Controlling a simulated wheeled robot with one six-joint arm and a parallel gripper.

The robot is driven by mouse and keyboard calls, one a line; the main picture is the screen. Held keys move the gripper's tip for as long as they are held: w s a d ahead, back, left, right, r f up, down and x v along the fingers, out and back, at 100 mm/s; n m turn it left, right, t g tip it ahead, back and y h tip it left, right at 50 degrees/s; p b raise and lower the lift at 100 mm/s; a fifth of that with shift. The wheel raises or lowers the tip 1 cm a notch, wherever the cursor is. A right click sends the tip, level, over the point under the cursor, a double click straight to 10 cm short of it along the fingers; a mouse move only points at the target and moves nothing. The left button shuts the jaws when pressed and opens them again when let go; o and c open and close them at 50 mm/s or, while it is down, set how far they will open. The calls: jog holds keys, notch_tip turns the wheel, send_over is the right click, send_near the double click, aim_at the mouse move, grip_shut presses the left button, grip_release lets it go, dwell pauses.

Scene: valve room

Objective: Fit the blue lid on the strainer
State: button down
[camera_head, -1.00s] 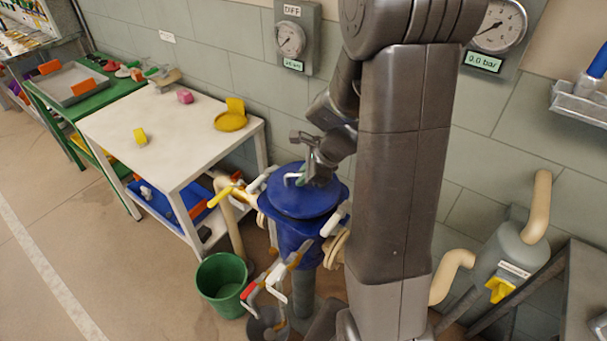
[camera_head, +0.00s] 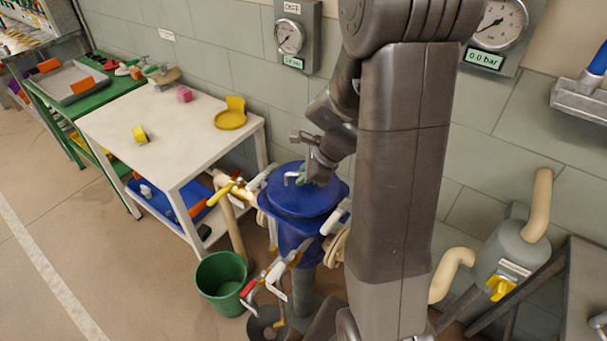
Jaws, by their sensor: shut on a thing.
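The blue lid (camera_head: 306,203) is a round disc with a light handle on top. It lies over the top of the blue strainer (camera_head: 293,240), a pot-like body with pipe stubs at its sides. From this view I cannot tell whether it is fully seated. My gripper (camera_head: 303,179) is at the handle on the lid's top, shut on it. The fingertips are small and partly hidden by the wrist. White clamp levers stand beside the lid at the left (camera_head: 261,177) and right (camera_head: 336,217). My arm hides what lies behind and right of the strainer.
A green bucket (camera_head: 221,283) is on the floor. A yellow-handled valve (camera_head: 226,190) and red-tipped levers (camera_head: 248,289) stick out near the strainer.

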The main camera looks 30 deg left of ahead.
jog(key=shift+f+b, duration=0.6)
jog(key=shift+f, duration=0.3)
dwell(1.1)
dwell(0.3)
jog(key=c, duration=1)
grip_release()
jog(key=shift+f, duration=0.1)
jog(key=shift+o, duration=0.2)
notch_tip(320, 180, up, 7)
jog(key=p, duration=0.6)
jog(key=shift+p, duration=0.4)
jog(key=v, duration=1.4)
